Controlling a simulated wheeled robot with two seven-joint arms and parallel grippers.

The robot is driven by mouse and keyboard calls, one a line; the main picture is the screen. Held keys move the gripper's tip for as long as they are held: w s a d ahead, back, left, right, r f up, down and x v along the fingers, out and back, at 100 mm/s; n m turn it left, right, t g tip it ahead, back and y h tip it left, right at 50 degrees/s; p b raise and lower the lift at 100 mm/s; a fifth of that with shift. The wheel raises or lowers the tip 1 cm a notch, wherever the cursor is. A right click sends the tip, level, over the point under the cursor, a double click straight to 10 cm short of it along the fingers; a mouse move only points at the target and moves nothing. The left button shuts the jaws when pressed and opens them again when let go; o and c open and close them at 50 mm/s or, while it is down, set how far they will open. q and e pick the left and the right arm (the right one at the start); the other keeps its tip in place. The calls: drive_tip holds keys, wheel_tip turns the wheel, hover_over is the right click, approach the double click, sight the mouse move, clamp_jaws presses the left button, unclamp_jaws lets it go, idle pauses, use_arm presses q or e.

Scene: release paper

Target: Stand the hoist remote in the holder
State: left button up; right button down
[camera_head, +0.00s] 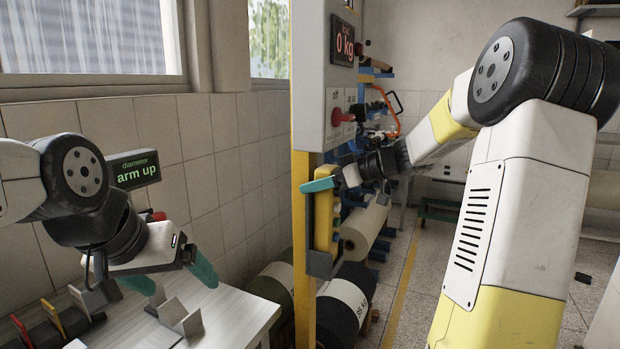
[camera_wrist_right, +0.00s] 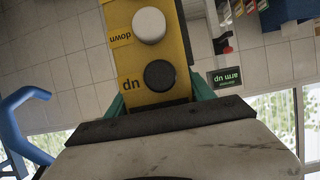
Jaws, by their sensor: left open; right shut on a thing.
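The hoist remote is a yellow box (camera_head: 323,222) with a black "up" button and a white "down" button, clear in the right wrist view (camera_wrist_right: 147,60). It hangs upright beside the yellow post in the head view. My right gripper (camera_wrist_right: 158,95) is shut on the remote's upper end, one teal finger on each side. A dark grey bracket (camera_head: 320,265), seemingly the holder, is at the remote's lower end. I cannot tell whether the remote's foot is inside it or just above. My left gripper (camera_head: 172,277) is open and empty over the white table.
The white table (camera_head: 240,310) holds small grey plates (camera_head: 180,317) and a rack with coloured dividers (camera_head: 52,318). A grey control box (camera_head: 318,80) with a red knob is above the remote. Paper rolls (camera_head: 363,228) lie behind the post. A sign (camera_head: 135,170) reads "arm up".

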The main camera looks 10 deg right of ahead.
drive_tip(key=shift+f, duration=0.3)
